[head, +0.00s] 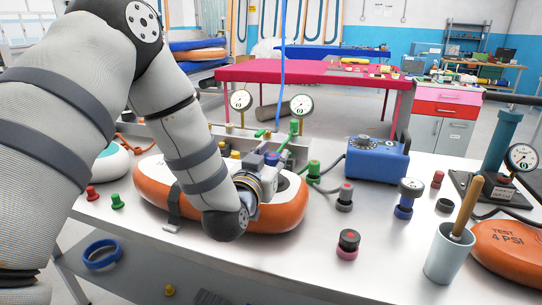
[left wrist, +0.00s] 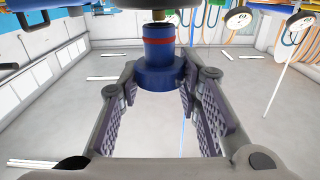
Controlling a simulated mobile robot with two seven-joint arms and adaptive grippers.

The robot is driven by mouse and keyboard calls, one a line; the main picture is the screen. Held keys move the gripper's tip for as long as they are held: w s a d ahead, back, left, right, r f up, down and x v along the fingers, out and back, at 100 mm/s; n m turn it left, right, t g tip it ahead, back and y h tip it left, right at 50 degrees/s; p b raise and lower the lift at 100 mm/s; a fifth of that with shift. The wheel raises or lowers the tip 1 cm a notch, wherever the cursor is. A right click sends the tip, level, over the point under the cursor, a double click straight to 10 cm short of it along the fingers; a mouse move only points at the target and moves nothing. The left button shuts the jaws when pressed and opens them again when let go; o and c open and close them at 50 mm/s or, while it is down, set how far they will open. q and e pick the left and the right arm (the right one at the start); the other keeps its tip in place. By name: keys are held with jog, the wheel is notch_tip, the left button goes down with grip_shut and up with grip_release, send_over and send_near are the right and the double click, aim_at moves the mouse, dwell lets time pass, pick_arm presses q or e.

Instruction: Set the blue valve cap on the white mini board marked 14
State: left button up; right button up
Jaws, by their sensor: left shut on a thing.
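My left gripper (left wrist: 158,85) is shut on the blue valve cap (left wrist: 160,58), a stepped blue cylinder with a red ring, seen between its pads in the left wrist view. In the head view the left gripper (head: 271,160) is over the far right part of a white board with an orange rim (head: 280,219), and my arm covers much of that board. I cannot make out the held cap clearly there. Another white board (head: 108,163) lies at the left, partly behind my arm. No number 14 is legible on either. My right gripper is out of view.
A grey manifold with gauges (head: 301,106) stands just behind the gripper. Green and red-topped valves (head: 345,197), a blue box (head: 376,158) and a blue-based gauge (head: 408,198) stand to the right. A cup with a wooden handle (head: 447,253) is at the front right.

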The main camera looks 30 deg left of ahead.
pick_arm(q)
jog(key=shift+f, duration=1.45)
jog(key=o, duration=1.2)
jog(key=v, duration=0.7)
jog(key=shift+s, duration=0.3)
